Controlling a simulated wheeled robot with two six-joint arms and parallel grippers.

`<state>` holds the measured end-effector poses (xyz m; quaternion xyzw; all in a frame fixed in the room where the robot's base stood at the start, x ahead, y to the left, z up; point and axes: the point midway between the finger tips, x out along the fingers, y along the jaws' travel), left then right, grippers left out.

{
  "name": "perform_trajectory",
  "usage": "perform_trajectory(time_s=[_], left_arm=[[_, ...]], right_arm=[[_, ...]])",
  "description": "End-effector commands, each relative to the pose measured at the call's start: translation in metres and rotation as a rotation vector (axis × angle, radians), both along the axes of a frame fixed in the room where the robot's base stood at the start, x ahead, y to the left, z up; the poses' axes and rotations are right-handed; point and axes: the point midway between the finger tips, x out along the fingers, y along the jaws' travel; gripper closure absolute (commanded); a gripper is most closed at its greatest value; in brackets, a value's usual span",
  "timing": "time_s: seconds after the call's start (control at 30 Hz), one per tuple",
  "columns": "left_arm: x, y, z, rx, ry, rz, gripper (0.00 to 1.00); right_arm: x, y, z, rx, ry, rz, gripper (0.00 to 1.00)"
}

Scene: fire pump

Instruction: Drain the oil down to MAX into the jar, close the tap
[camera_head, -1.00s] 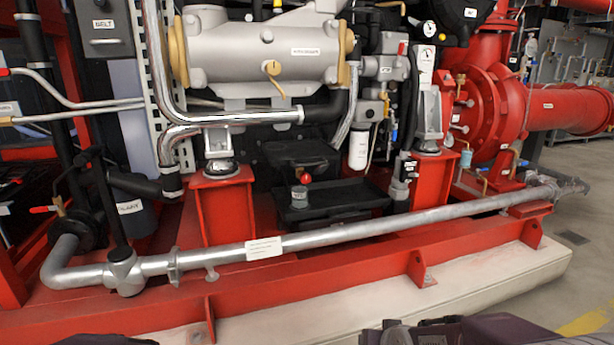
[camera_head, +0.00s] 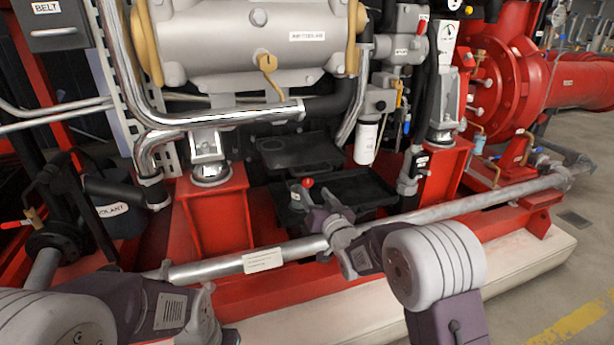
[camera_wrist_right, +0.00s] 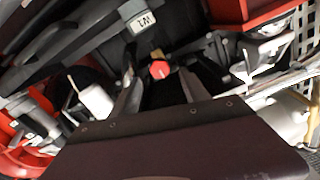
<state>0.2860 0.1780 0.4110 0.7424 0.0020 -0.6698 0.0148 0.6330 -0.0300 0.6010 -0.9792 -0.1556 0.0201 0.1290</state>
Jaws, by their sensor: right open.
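A small red knob (camera_head: 307,182), which looks like the tap handle, is low under the grey cylinder, above the black tray (camera_head: 365,188). In the right wrist view the red knob (camera_wrist_right: 160,69) appears between the fingers of my right gripper (camera_wrist_right: 158,84). They are apart, and I cannot tell whether either touches it. In the head view the right gripper (camera_head: 305,198) reaches in from the right, close to the knob. No oil level or MAX mark is readable. The left gripper's fingers are out of view.
Red pedestals (camera_head: 215,215) stand on either side of the tray. A white filter (camera_head: 366,143) hangs right of the knob. Open floor (camera_head: 555,275) lies at right.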

Motion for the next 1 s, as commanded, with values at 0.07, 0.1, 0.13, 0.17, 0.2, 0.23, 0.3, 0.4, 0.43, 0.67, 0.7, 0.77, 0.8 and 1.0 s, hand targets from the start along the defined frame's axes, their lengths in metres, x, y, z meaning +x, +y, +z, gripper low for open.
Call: perform_trajectory(time_s=[0.07, 0.1, 0.13, 0.17, 0.2, 0.23, 0.3, 0.4, 0.43, 0.67, 0.7, 0.77, 0.8, 1.0], left_arm=[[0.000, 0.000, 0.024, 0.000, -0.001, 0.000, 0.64], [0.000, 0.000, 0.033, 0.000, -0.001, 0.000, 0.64], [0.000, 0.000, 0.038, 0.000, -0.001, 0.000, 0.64], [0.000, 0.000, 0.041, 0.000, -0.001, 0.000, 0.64], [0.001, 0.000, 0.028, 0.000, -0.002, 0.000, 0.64], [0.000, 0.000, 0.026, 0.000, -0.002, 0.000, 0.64], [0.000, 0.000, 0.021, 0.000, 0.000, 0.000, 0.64], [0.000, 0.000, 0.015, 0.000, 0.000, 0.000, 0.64], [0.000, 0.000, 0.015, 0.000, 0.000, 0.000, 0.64], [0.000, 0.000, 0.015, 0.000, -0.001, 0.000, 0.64], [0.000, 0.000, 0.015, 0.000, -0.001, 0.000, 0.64], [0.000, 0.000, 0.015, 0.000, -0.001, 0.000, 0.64], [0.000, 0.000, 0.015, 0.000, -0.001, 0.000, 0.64], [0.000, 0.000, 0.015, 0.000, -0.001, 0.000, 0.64]], right_arm=[[0.014, 0.005, 0.010, -0.001, 0.003, 0.000, 0.47], [0.022, 0.007, 0.010, -0.001, 0.003, 0.000, 0.47], [0.027, 0.009, 0.010, -0.001, 0.003, 0.000, 0.47], [0.032, 0.010, 0.008, -0.001, 0.002, 0.000, 0.47], [0.040, 0.013, -0.001, 0.000, -0.001, 0.000, 0.47], [0.045, 0.015, -0.001, 0.001, -0.003, -0.001, 0.47], [0.056, 0.018, -0.003, 0.001, -0.002, -0.001, 0.47], [0.066, 0.021, -0.002, 0.001, -0.002, -0.001, 0.47], [0.068, 0.022, -0.002, 0.001, -0.002, -0.001, 0.47], [0.072, 0.023, 0.001, 0.000, 0.001, -0.001, 0.47], [0.072, 0.023, 0.001, 0.000, 0.001, -0.001, 0.47], [0.072, 0.023, 0.001, 0.000, 0.001, -0.001, 0.47], [0.072, 0.023, 0.001, 0.000, 0.001, -0.001, 0.58], [0.072, 0.023, 0.001, 0.000, 0.000, -0.001, 1.00]])
